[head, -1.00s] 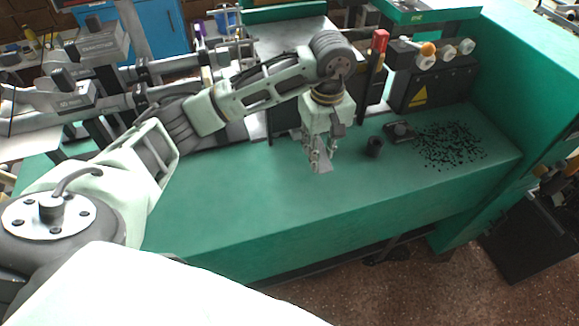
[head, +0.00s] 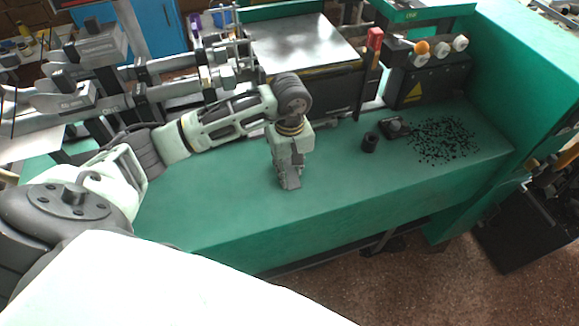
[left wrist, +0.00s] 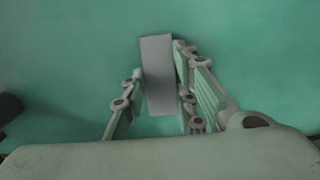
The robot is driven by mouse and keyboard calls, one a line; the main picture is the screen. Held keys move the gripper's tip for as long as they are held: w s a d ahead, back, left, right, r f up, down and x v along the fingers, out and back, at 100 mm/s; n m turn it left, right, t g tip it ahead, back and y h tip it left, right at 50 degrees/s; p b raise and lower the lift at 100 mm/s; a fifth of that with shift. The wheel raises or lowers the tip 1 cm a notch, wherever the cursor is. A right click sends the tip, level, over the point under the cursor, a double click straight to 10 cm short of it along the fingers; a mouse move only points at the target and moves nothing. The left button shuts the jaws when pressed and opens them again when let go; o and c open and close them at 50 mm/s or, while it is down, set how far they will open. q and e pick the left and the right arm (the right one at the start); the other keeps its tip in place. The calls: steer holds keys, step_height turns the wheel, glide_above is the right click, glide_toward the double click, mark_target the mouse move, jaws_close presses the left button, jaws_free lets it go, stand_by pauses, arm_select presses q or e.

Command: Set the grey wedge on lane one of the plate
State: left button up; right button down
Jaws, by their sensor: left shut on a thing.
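The grey wedge (head: 291,182) is held by my left gripper (head: 290,175) over the green bench top. In the left wrist view the wedge (left wrist: 157,80) shows as a grey oblong between the two fingers of the left gripper (left wrist: 159,62), which is shut on it. Its far end reaches past the fingertips. I cannot tell whether its lower end touches the bench. A shiny metal plate (head: 300,42) lies on the machine behind the bench; I make out no lanes on it. My right gripper is not in view.
A small black cup (head: 370,143) and a dark block (head: 396,127) stand right of the gripper. Many black bits (head: 443,140) are scattered further right. A green wall (head: 530,75) closes the right end. The green bench top (head: 205,205) is clear left of the gripper.

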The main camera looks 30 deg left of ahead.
arm_select(q)
steer(key=shift+f, duration=0.15)
steer(key=o, duration=1.1)
steer(key=shift+o, duration=0.2)
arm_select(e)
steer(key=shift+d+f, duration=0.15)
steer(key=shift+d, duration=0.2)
